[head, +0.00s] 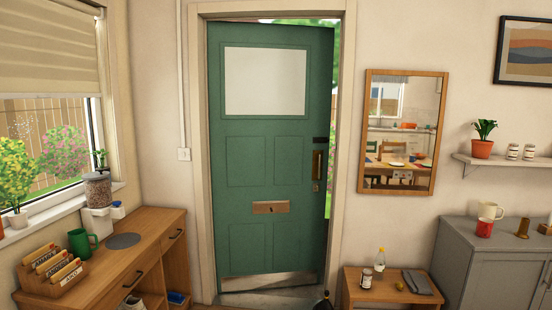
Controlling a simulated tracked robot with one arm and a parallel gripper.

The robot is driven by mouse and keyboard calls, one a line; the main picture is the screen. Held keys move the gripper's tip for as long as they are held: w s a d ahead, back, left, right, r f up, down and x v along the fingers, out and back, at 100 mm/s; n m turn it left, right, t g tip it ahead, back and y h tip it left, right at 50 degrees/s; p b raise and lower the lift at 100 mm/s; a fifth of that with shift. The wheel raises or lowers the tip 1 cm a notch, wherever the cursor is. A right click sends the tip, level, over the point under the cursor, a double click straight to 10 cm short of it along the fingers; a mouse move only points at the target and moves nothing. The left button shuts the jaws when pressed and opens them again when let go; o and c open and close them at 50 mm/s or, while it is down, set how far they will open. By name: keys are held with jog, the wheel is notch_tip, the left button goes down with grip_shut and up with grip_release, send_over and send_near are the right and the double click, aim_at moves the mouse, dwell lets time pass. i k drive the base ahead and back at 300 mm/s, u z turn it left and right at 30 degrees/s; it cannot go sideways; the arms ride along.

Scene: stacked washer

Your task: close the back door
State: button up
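The green back door (265,165) stands in the middle of the head view inside a pale frame (345,130). It is ajar, with its left edge by the frame and a gap along its right edge where outdoor greenery (330,100) shows. It has a frosted pane at the top, a brass letter plate (270,207) and a brass handle (317,165) near its right edge. A metal kick plate (268,282) runs along its bottom. My gripper is not clearly visible.
A wooden sideboard (160,240) stands at left under the window. A small wooden table (385,296) with a bottle (380,260) stands right of the doorway, and a grey cabinet (480,265) is further right. A dark object (323,304) shows at the bottom edge, near the doorway.

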aim_at(270, 85)
jog(key=z, duration=0.2)
jog(key=i, duration=1.8)
jog(key=z, duration=0.3)
jog(key=i, duration=3.05)
jog(key=u, duration=0.2)
